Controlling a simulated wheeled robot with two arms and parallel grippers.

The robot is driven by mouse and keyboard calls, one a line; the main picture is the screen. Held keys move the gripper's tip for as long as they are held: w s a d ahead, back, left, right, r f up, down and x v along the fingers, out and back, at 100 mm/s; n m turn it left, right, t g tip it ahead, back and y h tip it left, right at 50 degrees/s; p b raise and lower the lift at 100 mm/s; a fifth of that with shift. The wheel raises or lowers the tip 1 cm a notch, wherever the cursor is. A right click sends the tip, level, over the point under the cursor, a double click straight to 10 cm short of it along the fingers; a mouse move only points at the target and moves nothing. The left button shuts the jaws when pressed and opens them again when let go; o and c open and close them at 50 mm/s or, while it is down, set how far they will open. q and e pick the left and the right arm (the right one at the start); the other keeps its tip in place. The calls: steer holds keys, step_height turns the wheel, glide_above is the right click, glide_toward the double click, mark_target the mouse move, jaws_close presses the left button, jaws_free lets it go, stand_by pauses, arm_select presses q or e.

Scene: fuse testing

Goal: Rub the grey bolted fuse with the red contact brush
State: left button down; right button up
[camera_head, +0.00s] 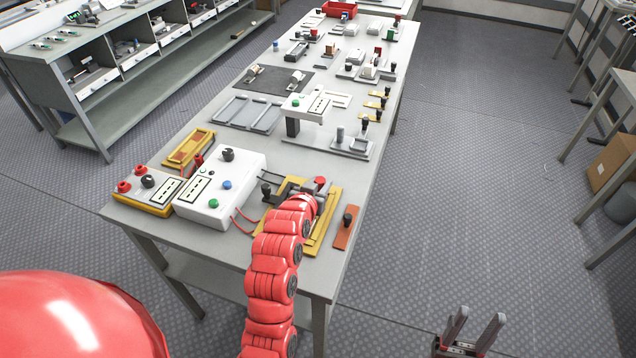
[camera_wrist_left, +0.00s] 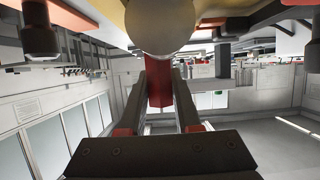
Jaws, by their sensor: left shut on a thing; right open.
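My left gripper (camera_head: 312,192) is low over a yellow-edged fixture (camera_head: 325,232) at the near end of the table. In the left wrist view the gripper (camera_wrist_left: 160,82) is shut on a red upright piece (camera_wrist_left: 160,93), which looks like the contact brush's handle. A pale round end (camera_wrist_left: 160,25) sits at the top of that view, close to the red piece; I cannot tell whether they touch. A red tip (camera_head: 320,181) shows beside the gripper. The arm hides part of the fixture, and I cannot pick out the grey bolted fuse for certain. My right gripper (camera_head: 472,330) is open and empty over the floor.
A white box with knobs (camera_head: 242,178) and a yellow-based meter (camera_head: 148,190) stand left of the fixture. An orange plate with a black knob (camera_head: 345,228) lies to its right. Grey trays (camera_head: 245,113) and several small devices fill the table further back. The floor aisle at right is clear.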

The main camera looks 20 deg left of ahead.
arm_select(q)
steer(key=shift+a+f, duration=0.1)
steer(key=shift+a, duration=0.05)
steer(key=shift+a+b, duration=0.3)
steer(key=shift+b, duration=0.2)
steer(key=shift+a, duration=0.15)
steer(key=shift+d, duration=0.65)
steer(key=shift+a, duration=0.1)
